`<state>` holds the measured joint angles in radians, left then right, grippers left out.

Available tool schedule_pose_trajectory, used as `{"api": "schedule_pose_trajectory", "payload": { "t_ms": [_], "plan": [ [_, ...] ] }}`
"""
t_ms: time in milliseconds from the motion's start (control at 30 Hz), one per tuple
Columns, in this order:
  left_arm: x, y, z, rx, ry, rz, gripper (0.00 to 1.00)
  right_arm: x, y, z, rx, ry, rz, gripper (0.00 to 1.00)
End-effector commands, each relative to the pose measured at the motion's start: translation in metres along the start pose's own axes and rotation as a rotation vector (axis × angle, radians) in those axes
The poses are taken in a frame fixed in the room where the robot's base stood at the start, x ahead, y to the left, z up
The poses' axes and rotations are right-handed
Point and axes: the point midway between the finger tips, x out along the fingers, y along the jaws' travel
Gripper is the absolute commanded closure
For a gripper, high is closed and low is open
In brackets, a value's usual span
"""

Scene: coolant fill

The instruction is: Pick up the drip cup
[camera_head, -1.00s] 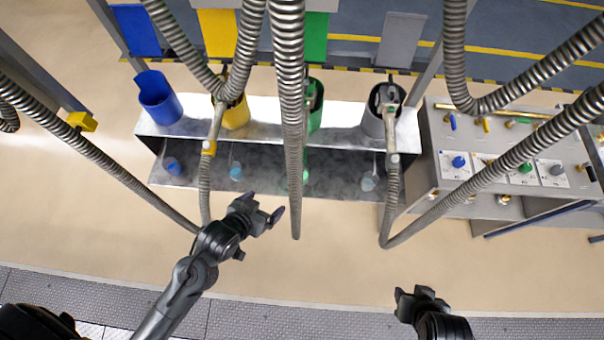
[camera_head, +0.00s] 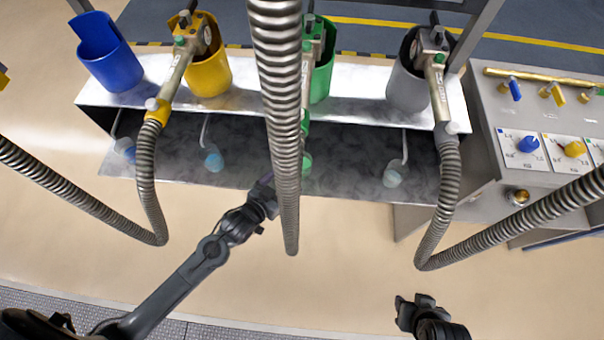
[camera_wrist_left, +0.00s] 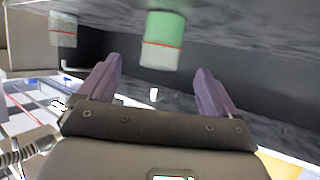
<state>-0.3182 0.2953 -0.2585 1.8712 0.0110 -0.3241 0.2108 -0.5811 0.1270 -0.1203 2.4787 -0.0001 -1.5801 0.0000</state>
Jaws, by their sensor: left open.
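Several small drip cups hang in the lower bay: a blue one (camera_head: 125,148), a light blue one (camera_head: 213,160), a green one (camera_head: 306,163) and a pale one (camera_head: 393,177). My left gripper (camera_head: 272,183) is just in front of the green cup, partly hidden by the hanging hose. In the left wrist view the jaws (camera_wrist_left: 157,80) are open and empty. The green cup (camera_wrist_left: 161,40), with a red line around it, is ahead between and above the fingertips, apart from them. A pale cup (camera_wrist_left: 63,29) is farther left. My right gripper (camera_head: 415,303) is low right, away from the cups; its jaws are unclear.
A metal shelf (camera_head: 245,110) with blue, yellow, green and grey holsters is above the bay. A thick hose (camera_head: 285,130) hangs across my left gripper in the picture. Other hoses loop at both sides. A valve panel (camera_head: 545,115) stands right. The front floor is clear.

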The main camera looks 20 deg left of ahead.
Motion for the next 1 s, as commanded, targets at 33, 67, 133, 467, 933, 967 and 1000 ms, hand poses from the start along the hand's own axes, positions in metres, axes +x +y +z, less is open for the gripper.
{"api": "schedule_pose_trajectory", "payload": {
  "t_ms": [33,67,133,467,933,967,1000],
  "plan": [
    [0.005,-0.001,0.007,0.003,0.005,0.000,0.08,0.010,0.000,0.003,-0.001,0.000,0.000,0.61],
    [0.007,-0.001,0.007,0.003,0.007,-0.001,0.08,0.012,0.000,0.004,0.000,0.000,0.000,0.61],
    [0.012,-0.002,0.008,0.004,0.011,-0.001,0.08,0.015,-0.001,0.005,0.000,0.000,0.000,0.61],
    [0.053,-0.002,0.007,0.004,0.012,-0.002,0.08,0.025,-0.002,0.008,0.004,0.002,-0.003,0.61],
    [0.093,-0.004,0.005,0.004,0.012,-0.002,0.08,0.039,-0.004,0.011,0.010,0.004,-0.008,0.61],
    [0.097,-0.004,0.004,0.004,0.012,-0.002,0.08,0.041,-0.004,0.012,0.010,0.004,-0.008,0.61],
    [0.102,-0.004,0.004,0.004,0.011,-0.001,0.08,0.042,-0.004,0.012,0.010,0.004,-0.008,0.61]
  ]
}}
